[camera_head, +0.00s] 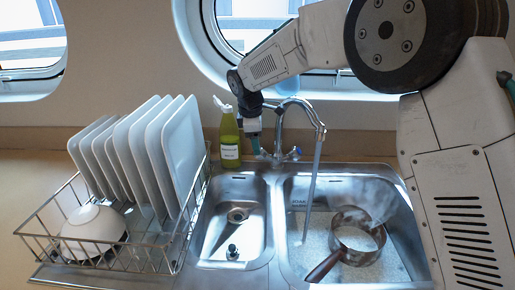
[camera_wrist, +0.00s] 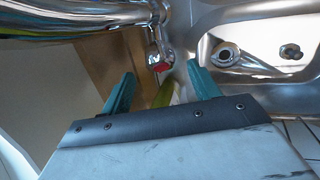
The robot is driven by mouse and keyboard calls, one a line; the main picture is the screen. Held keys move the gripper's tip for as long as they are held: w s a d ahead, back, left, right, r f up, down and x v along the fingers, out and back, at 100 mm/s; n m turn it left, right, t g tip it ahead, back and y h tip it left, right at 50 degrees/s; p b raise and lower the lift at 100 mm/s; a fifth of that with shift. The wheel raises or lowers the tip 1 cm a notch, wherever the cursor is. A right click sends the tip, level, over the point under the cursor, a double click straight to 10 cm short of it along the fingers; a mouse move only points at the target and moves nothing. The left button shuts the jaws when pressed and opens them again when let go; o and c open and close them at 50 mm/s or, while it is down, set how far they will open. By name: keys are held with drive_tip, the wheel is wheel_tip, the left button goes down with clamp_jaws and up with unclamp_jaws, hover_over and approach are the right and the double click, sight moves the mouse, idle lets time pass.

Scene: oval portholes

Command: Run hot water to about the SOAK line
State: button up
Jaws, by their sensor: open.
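In the head view water runs from the chrome faucet (camera_head: 303,106) as a stream (camera_head: 312,180) into the right basin (camera_head: 345,184). Shallow-looking rippled water (camera_head: 305,235) covers the basin floor, and wisps of steam show. Small marks (camera_head: 299,199) on the basin's back wall are too small to read surely. My gripper (camera_head: 255,143) is by the left side of the faucet base. In the wrist view my gripper (camera_wrist: 160,88) is open and empty. The red-marked tap handle (camera_wrist: 160,66) lies just beyond and between its teal fingertips; contact cannot be told.
A pan with a brown handle (camera_head: 324,265) sits in the right basin. The left basin (camera_head: 225,239) holds a drain and a small plug. A green bottle (camera_head: 230,143) stands close left of my gripper. A rack of white plates (camera_head: 182,150) and a bowl (camera_head: 91,232) is at left.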

drive_tip(key=shift+v, duration=1.4)
drive_tip(key=s+a+f+m+t+h, duration=0.2)
drive_tip(key=s+f+m+t+h, duration=0.1)
drive_tip(key=s+f+m, duration=0.1)
drive_tip(key=w+d+f+m+t, duration=0.1)
drive_tip(key=w+m, duration=0.1)
drive_tip(key=w+d+f+m+t, duration=0.1)
drive_tip(key=w+f+m, duration=0.1)
drive_tip(key=w+d+f+m, duration=0.1)
drive_tip(key=w+m, duration=0.1)
drive_tip(key=shift+w+d+f+t+h, duration=0.1)
drive_tip(key=shift+w+f+t+h, duration=0.05)
drive_tip(key=shift+f+t+h, duration=0.2)
drive_tip(key=shift+r, duration=0.1)
